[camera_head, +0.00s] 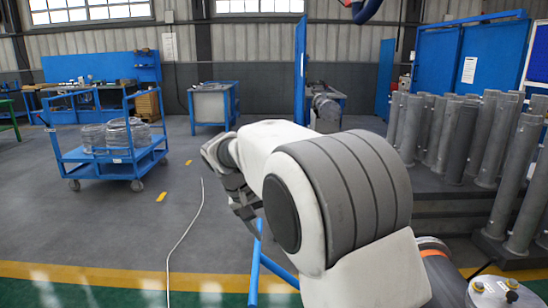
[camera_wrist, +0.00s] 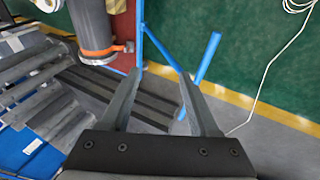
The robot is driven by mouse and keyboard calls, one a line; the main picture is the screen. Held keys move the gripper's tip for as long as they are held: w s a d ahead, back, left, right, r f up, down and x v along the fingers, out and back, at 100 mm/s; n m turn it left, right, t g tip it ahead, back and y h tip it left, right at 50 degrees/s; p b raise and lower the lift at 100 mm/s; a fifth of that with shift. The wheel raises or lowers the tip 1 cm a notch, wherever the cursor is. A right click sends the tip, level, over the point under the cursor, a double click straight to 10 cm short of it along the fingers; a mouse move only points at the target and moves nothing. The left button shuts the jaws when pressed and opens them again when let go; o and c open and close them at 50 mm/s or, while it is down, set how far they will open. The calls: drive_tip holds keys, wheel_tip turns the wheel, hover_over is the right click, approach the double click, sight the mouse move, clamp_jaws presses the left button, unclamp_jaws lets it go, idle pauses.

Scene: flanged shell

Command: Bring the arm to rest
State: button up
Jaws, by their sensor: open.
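My arm fills the middle of the head view, a white and grey body bent in front of the camera. My gripper (camera_head: 243,212) hangs at the arm's left side there, partly hidden by the arm. In the wrist view my gripper (camera_wrist: 155,95) shows two grey fingers spread apart. The gripper is open and empty.
Several grey flanged cylinders (camera_head: 467,140) stand on a dark platform at the right. A blue trolley (camera_head: 113,160) with coiled wire stands at the left. Blue bars (camera_head: 268,262) rise just below my gripper. A white cable (camera_head: 185,235) lies on otherwise free floor.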

drive_tip(key=s+d+r+y, duration=0.3)
drive_tip(key=s+d+r, duration=0.4)
drive_tip(key=s+d, duration=0.5)
drive_tip(key=s+d+f+t+y, duration=0.1)
drive_tip(key=s+d+f, duration=0.1)
drive_tip(key=s, duration=0.6)
drive_tip(key=s+d+f+t, duration=0.1)
drive_tip(key=s+d+t, duration=0.1)
drive_tip(key=s, duration=0.7)
wheel_tip(320, 180, up, 19)
drive_tip(key=p, duration=2)
drive_tip(key=shift+s+a+r+m, duration=0.15)
drive_tip(key=shift+a+m, duration=0.1)
drive_tip(key=shift+m, duration=0.15)
